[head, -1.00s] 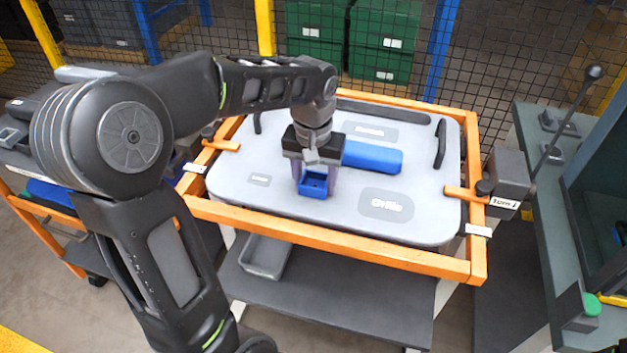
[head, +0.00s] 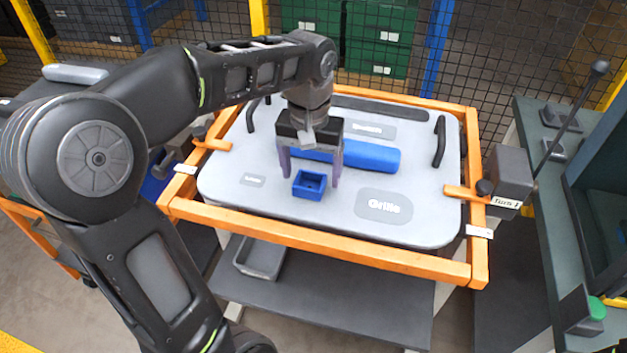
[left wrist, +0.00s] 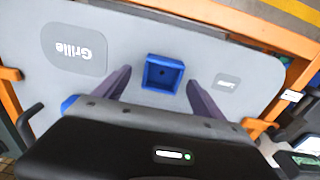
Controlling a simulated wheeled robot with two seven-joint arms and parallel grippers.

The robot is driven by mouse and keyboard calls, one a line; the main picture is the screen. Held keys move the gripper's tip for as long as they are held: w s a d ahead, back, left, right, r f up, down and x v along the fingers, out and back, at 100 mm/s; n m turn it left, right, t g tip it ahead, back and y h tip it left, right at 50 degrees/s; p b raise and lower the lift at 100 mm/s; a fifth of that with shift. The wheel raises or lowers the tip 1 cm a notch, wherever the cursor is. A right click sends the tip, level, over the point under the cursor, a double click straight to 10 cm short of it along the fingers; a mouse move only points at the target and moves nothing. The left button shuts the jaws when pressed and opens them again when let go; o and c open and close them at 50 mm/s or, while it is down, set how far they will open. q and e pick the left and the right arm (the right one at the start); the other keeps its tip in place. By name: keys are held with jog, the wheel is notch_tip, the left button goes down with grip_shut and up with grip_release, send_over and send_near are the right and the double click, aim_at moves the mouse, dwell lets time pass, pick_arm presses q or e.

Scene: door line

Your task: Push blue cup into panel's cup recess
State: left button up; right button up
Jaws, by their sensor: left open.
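The blue cup (head: 309,185), a small square open-topped box, sits on the grey panel (head: 250,201). It also shows in the left wrist view (left wrist: 149,75), with a dark spot inside its floor. My left gripper (head: 311,181) is open above the panel, its two purple fingers spread to either side of the cup and apart from it. In the left wrist view the fingertips (left wrist: 158,75) also flank the cup with gaps. Whether the cup is seated in a recess cannot be told. My right gripper is not in view.
A long blue bar (head: 370,156) lies on the panel just behind the cup. An orange frame (head: 330,250) surrounds the panel, with clamps at its sides. Dark handles (head: 439,142) stand up from the panel. A grey tray (head: 259,259) lies on the shelf below.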

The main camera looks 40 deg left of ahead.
pick_arm(q)
jog(key=r, duration=0.3)
jog(key=shift+s+r, duration=0.25)
jog(key=shift+s, duration=0.1)
jog(key=shift+r, duration=0.55)
jog(key=shift+s+r, duration=0.1)
jog(key=shift+c, duration=0.4)
